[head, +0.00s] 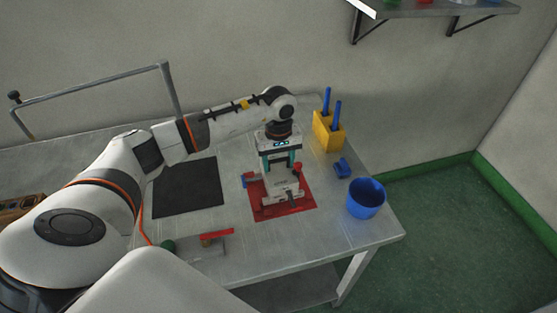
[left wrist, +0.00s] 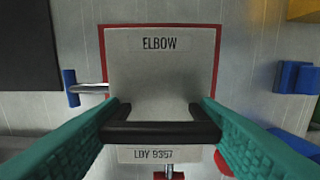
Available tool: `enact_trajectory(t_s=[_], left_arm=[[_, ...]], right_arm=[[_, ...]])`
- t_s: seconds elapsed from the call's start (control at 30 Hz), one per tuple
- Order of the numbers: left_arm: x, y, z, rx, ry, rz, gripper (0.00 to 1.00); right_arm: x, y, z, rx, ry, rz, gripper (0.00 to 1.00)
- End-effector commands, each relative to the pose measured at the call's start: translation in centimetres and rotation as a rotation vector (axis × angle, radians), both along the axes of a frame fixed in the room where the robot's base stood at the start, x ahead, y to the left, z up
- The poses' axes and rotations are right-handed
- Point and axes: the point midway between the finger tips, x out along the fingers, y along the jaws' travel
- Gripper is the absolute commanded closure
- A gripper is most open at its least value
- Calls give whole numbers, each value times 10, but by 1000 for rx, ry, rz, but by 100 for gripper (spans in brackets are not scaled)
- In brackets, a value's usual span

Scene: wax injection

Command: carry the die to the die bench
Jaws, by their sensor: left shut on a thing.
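The die (head: 281,187) is a pale grey metal block over the red mat (head: 305,208) on the bench. In the left wrist view its top (left wrist: 160,75) reads "ELBOW", with a lower plate marked "LBY 9357". A black bar handle (left wrist: 160,132) crosses its top. My left gripper (head: 281,160) comes down from above, its teal fingers shut on this handle. A blue-ended rod (left wrist: 72,88) sticks out on the die's left, and a red knob (head: 297,168) shows at its right. I cannot tell whether the die touches the mat. My right gripper is not in view.
A black mat (head: 187,190) lies bare left of the die. A yellow holder (head: 328,131) with blue-handled tools, a small blue part (head: 343,167) and a blue cup (head: 366,199) stand to the right. A red-handled clamp-like item (head: 217,235) lies in front.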

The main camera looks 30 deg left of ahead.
Motion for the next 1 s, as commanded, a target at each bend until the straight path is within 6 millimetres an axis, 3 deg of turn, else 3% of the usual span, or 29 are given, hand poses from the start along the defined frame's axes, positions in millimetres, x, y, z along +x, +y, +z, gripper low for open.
enact_trajectory(t_s=[1.0], left_arm=[[0,-1,4,-2,-7,0,92]], right_arm=[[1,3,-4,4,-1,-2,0]])
